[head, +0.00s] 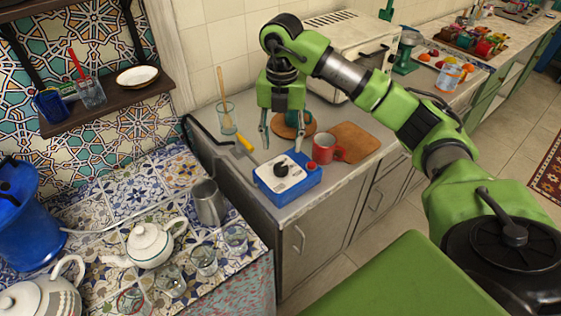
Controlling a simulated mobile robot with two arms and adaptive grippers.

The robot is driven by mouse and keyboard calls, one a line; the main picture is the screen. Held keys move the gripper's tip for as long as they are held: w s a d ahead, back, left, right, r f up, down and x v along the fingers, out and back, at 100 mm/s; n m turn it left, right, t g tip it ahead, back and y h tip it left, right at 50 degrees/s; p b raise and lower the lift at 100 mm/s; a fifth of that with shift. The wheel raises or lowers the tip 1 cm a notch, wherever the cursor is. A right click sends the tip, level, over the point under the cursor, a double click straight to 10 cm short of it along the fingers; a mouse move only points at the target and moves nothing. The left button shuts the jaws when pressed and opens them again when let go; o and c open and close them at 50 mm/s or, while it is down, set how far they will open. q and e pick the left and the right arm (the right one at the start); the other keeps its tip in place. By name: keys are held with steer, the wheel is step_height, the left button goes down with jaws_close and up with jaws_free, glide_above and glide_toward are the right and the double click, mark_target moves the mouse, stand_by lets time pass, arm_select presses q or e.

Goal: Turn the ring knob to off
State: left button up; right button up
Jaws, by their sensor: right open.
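A blue box (300,188) with a pale top panel stands on the grey counter near its front left corner. A black knob (282,169) sits on the panel, and a small red part shows at the box's right side. Which way the knob points is too small to tell. My right gripper (282,139) hangs above and slightly behind the box, fingers pointing down. It is open and empty, apart from the knob. My left gripper is not in view.
A red mug (324,148) stands close to the box's right, before a wooden board (355,140). A yellow-handled tool (244,143) and a glass with a wooden spoon (227,118) are at left. A white oven (338,50) stands behind. A teapot (150,244) and glasses occupy the tiled table.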

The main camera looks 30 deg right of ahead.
mark_target(281, 167)
steer(key=f, duration=0.4)
steer(key=shift+w+p, duration=0.2)
steer(key=shift+p, duration=0.15)
step_height(281, 167, down, 4)
steer(key=shift+r+p, duration=0.2)
steer(key=shift+p, duration=0.15)
steer(key=shift+f, duration=0.65)
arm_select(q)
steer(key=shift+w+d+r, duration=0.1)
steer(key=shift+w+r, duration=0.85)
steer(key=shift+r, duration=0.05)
arm_select(e)
steer(key=c, duration=1.1)
